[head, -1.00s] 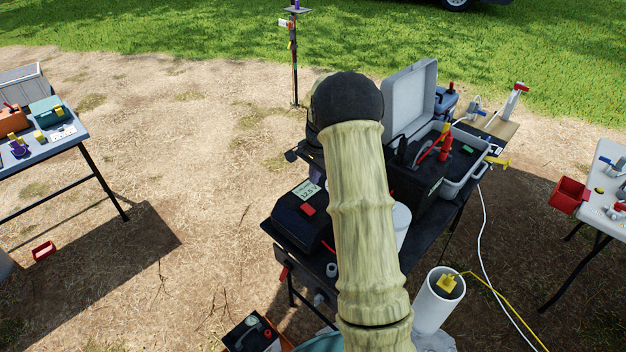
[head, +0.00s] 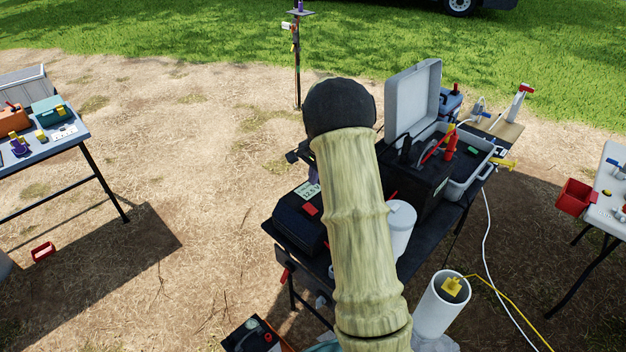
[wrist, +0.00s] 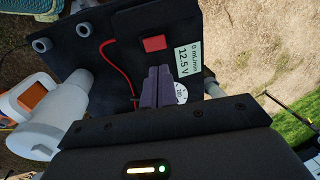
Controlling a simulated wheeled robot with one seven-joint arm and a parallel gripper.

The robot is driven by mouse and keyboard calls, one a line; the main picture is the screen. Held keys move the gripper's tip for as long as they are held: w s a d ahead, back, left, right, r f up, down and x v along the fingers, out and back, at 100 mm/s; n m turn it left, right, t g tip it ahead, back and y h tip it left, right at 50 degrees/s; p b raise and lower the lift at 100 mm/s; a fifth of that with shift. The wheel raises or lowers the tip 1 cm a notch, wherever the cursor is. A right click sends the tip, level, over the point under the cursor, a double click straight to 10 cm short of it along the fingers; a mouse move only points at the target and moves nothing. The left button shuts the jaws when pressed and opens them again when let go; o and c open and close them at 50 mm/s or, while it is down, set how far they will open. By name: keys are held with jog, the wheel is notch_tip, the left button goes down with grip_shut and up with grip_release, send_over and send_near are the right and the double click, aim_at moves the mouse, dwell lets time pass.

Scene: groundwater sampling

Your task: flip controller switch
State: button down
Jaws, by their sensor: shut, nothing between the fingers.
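The controller is a black box (head: 292,222) on the dark table, left of my arm in the head view. Its red switch (head: 311,209) sits on the top face beside a pale display. In the wrist view the red switch (wrist: 155,44) is on the black panel, next to the display (wrist: 188,60) reading 12.5 V. My gripper (wrist: 157,72) is shut and empty, its dark fingers pointing at the panel just below the switch in the picture. I cannot tell whether they touch the panel. The fingers partly cover a white dial (wrist: 181,92).
A red cable (wrist: 115,65) runs over the panel, left of the fingers. A white cylinder (head: 400,228) and a black battery (head: 420,182) with clamps stand right of my arm. An open grey case (head: 413,92) is behind. A white pipe (head: 440,305) stands in front.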

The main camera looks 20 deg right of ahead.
aim_at(311, 211)
jog(key=f, duration=0.4)
jog(key=w+f+p, duration=0.1)
jog(key=f, duration=0.3)
jog(key=w+a+f+p, duration=0.1)
jog(key=f, duration=0.2)
jog(key=shift+w+f, duration=0.1)
jog(key=shift+f, duration=0.3)
jog(key=shift+f+g+p, duration=0.2)
jog(key=shift+g+p, duration=0.1)
jog(key=shift+p, duration=0.25)
jog(key=shift+w+a+f, duration=0.1)
jog(key=shift+f, duration=0.1)
jog(key=shift+s+d, duration=0.25)
jog(key=shift+s+d+f, duration=0.1)
jog(key=shift+s, duration=0.7)
